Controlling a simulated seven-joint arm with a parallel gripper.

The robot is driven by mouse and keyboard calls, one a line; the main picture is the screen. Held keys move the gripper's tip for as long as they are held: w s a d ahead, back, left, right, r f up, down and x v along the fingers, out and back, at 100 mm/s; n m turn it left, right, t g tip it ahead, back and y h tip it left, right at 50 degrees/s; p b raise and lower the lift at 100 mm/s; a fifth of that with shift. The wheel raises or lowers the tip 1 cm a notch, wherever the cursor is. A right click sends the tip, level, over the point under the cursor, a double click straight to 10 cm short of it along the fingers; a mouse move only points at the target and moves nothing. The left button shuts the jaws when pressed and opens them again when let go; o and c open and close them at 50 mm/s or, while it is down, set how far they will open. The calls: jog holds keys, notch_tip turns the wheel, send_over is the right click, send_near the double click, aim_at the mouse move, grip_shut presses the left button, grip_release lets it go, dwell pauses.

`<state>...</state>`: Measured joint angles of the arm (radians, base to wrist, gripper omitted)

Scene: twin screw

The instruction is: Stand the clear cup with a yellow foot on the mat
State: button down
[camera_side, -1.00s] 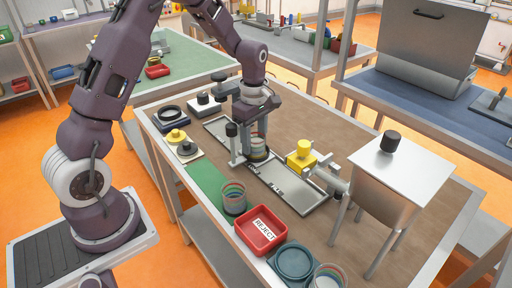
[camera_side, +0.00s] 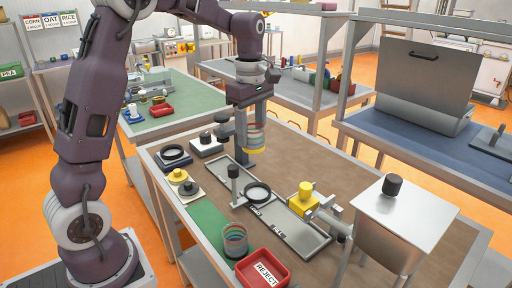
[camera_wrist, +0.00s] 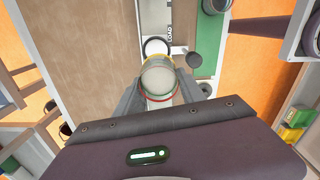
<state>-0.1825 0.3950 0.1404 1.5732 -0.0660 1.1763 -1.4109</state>
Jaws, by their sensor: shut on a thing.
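My gripper (camera_side: 252,108) is shut on a clear cup (camera_side: 256,131) with coloured bands and a yellow foot (camera_side: 257,149). The cup is upright in the air, above the work table and clear of the black ring stand. In the wrist view the cup (camera_wrist: 158,80) sits between the two fingers, its yellow foot (camera_wrist: 157,60) away from the camera. The green mat (camera_side: 206,216) lies along the table's near-left edge; its far part is bare. Another clear banded cup (camera_side: 235,240) stands at the mat's near end; its foot colour is hard to tell.
Yellow and black knobbed pieces (camera_side: 178,176) sit just beyond the mat. A red REJECT bin (camera_side: 263,268) stands near the second cup.

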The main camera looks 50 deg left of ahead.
jog(key=s+a, duration=0.4)
jog(key=s, duration=1)
jog(key=shift+a+f, duration=0.2)
jog(key=shift+f, duration=7.5)
jog(key=shift+f, duration=0.45)
jog(key=shift+c, duration=0.3)
grip_release()
jog(key=shift+r, duration=0.1)
